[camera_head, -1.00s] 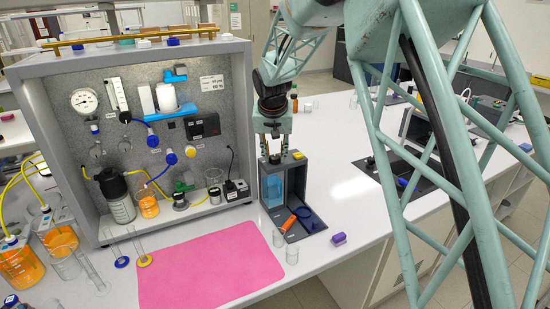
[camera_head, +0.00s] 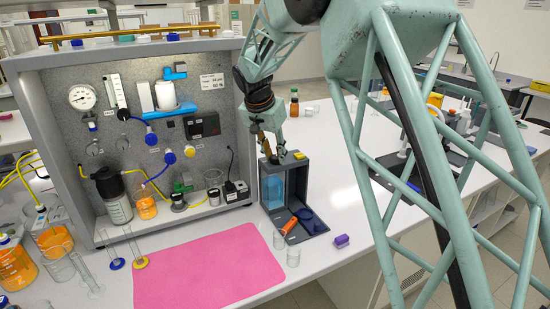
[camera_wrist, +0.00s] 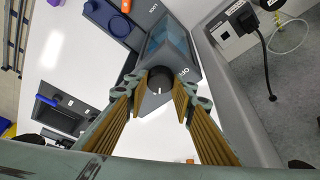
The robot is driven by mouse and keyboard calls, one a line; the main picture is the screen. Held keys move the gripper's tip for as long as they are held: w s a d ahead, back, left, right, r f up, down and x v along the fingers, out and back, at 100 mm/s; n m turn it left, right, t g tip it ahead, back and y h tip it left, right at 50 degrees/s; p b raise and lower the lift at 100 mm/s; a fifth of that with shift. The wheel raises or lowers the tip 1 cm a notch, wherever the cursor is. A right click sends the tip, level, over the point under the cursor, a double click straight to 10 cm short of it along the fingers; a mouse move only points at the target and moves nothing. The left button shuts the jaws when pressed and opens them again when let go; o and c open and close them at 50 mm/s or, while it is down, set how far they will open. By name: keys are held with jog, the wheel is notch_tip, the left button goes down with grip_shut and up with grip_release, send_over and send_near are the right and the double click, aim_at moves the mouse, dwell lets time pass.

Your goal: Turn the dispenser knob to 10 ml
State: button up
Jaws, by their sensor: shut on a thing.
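The dispenser (camera_head: 298,182) is a grey housing with a blue clear window (camera_head: 272,190), at the right end of the rig. Its round black knob (camera_wrist: 160,80) shows in the wrist view, with a short white mark on its face.
The rig's grey side wall (camera_head: 243,130) stands close beside the dispenser. An orange item (camera_head: 289,226) and a blue ring (camera_head: 309,217) lie in the dispenser's base. Two clear beakers (camera_head: 293,256), a purple block (camera_head: 342,241) and a pink mat (camera_head: 205,275) lie in front.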

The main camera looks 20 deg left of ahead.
dwell(0.3)
jog(key=o, duration=0.8)
jog(key=shift+o, duration=0.2)
jog(key=shift+r, duration=0.15)
jog(key=v, duration=1.1)
jog(key=shift+s+r, duration=0.25)
jog(key=shift+r, duration=0.05)
